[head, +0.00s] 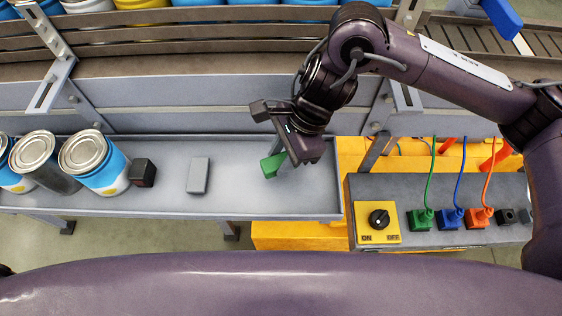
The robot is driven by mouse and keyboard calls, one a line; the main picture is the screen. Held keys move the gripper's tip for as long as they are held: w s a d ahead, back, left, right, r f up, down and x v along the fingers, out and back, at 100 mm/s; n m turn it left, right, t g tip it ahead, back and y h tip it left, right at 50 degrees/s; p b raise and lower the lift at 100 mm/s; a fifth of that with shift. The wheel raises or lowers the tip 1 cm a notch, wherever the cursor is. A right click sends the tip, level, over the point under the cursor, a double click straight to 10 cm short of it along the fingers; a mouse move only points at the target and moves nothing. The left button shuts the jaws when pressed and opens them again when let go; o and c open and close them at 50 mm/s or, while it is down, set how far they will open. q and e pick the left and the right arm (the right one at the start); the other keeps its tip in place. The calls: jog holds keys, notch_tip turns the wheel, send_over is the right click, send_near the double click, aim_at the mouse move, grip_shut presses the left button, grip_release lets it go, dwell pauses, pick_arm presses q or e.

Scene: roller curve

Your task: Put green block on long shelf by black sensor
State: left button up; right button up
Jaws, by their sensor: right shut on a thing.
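The green block (271,166) is at the right part of the long grey shelf (240,200). My right gripper (284,146) is over the shelf and shut on the green block, partly covering it. I cannot tell whether the block touches the shelf. A small black box (143,173), which looks like the black sensor, sits at the left on the shelf, close to a blue can. My left gripper is not in view.
A grey block (198,175) stands on the shelf between the black box and the green block. Several cans (93,160) fill the left end. A control box (440,190) with a knob and coloured plugs stands at right. A conveyor rail (180,65) runs behind.

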jog(key=shift+f+p, duration=0.45)
jog(key=shift+f, duration=1.55)
jog(key=o, duration=1)
pick_arm(q)
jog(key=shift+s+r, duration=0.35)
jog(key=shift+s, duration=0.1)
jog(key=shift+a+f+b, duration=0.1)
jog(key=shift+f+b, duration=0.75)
jog(key=shift+b, duration=0.05)
pick_arm(e)
jog(key=v, duration=1.2)
